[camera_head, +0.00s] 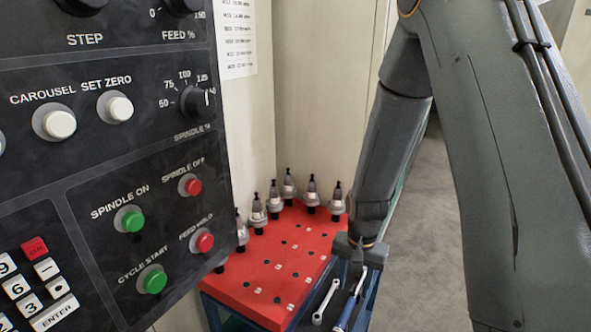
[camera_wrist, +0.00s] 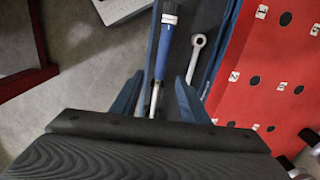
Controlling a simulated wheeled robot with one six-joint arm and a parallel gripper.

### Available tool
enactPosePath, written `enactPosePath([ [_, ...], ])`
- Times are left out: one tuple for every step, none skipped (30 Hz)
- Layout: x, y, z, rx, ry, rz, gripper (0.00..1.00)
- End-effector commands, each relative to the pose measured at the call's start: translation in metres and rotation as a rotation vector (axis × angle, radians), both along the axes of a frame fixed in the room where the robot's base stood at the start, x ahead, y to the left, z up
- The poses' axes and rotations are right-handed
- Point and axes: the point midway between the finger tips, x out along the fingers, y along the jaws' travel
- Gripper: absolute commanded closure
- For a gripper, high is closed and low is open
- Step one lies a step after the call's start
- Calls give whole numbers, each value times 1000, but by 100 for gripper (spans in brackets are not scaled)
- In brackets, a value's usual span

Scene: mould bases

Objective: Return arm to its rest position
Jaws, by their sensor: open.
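My arm (camera_head: 400,120) reaches down from the upper right in the head view. Nothing is seen held. A combination wrench (camera_wrist: 196,58) lies to the right of the screwdriver.
The red board (camera_head: 262,285) carries several tool holders (camera_head: 312,192) along its back and left. A machine control panel (camera_head: 110,150) fills the left. Grey floor (camera_head: 425,240) lies open on the right. A red frame (camera_wrist: 25,80) shows left in the wrist view.

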Motion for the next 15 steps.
enactPosePath([
  [-3, 0, 13, 0, -11, 24, 59],
  [-6, 0, 20, 0, -15, 45, 59],
  [-10, 0, 32, -1, -23, 76, 59],
  [-15, 0, 41, -2, -28, 102, 59],
  [-19, 0, 50, -2, -34, 129, 59],
  [-27, 0, 62, -4, -42, 167, 59],
  [-32, 0, 71, -6, -48, 195, 59],
  [-37, 0, 79, -6, -55, 223, 59],
  [-45, 0, 90, -8, -62, 261, 59],
  [-51, 0, 97, -10, -67, 289, 59],
  [-57, 0, 105, -12, -72, 317, 59],
  [-66, 0, 114, -15, -79, 353, 59],
  [-71, 0, 120, -17, -85, 379, 59],
  [-77, 0, 125, -19, -89, 404, 59],
  [-85, 0, 131, -22, -94, 434, 59],
])
